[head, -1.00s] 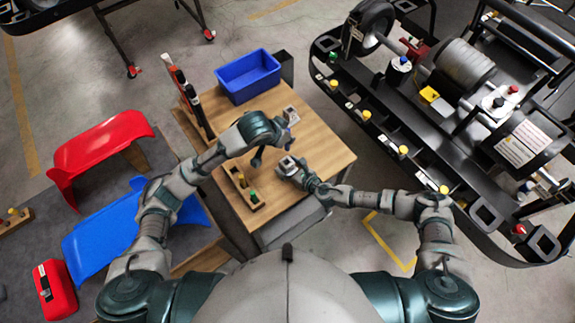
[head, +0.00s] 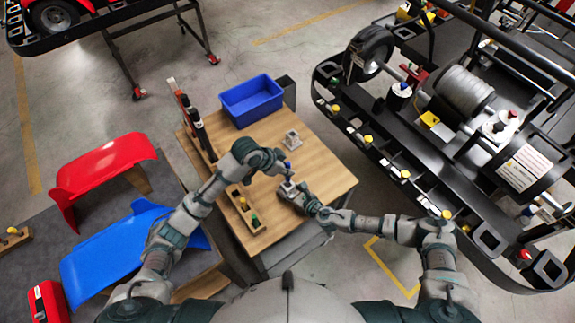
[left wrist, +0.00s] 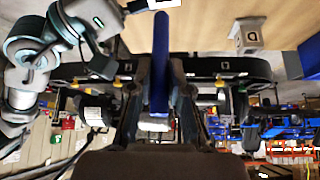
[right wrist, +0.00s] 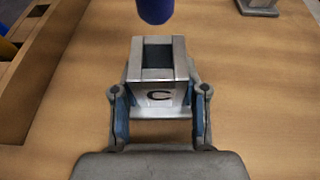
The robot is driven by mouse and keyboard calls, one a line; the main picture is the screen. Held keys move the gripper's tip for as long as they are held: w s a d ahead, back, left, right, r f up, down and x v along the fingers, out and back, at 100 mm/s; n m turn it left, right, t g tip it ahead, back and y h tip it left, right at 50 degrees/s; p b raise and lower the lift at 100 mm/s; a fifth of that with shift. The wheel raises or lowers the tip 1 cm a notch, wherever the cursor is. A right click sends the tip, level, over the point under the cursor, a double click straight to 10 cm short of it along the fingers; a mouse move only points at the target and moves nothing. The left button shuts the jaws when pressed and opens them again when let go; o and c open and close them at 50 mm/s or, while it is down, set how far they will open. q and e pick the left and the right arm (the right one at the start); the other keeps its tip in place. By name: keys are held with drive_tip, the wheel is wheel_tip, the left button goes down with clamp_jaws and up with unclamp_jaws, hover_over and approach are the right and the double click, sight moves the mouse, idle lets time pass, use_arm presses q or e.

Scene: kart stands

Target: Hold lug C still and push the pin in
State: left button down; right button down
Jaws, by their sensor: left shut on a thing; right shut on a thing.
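Lug C (right wrist: 158,85) is a grey metal block with a square socket and a "C" on its face. My right gripper (right wrist: 160,108) is shut on it near the tabletop; the lug also shows in the head view (head: 289,187). My left gripper (head: 283,167) is shut on the blue pin (left wrist: 161,60), which points out from between the fingers. In the right wrist view the pin's rounded end (right wrist: 155,9) hangs above the socket, with a gap between them. The socket looks empty.
A second grey lug (head: 292,140) stands farther back on the wooden table (head: 325,170). A wooden rack (head: 243,213) with yellow and green pins lies at the front left. A blue bin (head: 251,99) is at the back. The kart frame (head: 400,175) stands to the right.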

sight(287, 181)
use_arm(q)
drive_tip(key=shift+f, duration=0.25)
use_arm(e)
drive_tip(key=shift+s+d+f, duration=0.1)
drive_tip(key=shift+s+f, duration=0.1)
drive_tip(key=shift+f, duration=0.15)
use_arm(q)
drive_tip(key=shift+f, duration=3.6)
use_arm(e)
drive_tip(key=shift+f, duration=0.1)
use_arm(q)
drive_tip(key=c, duration=1)
unclamp_jaws()
use_arm(e)
drive_tip(key=shift+d, duration=0.1)
use_arm(q)
wheel_tip(287, 181, up, 10)
drive_tip(key=shift+f, duration=0.1)
use_arm(e)
drive_tip(key=c, duration=0.5)
unclamp_jaws()
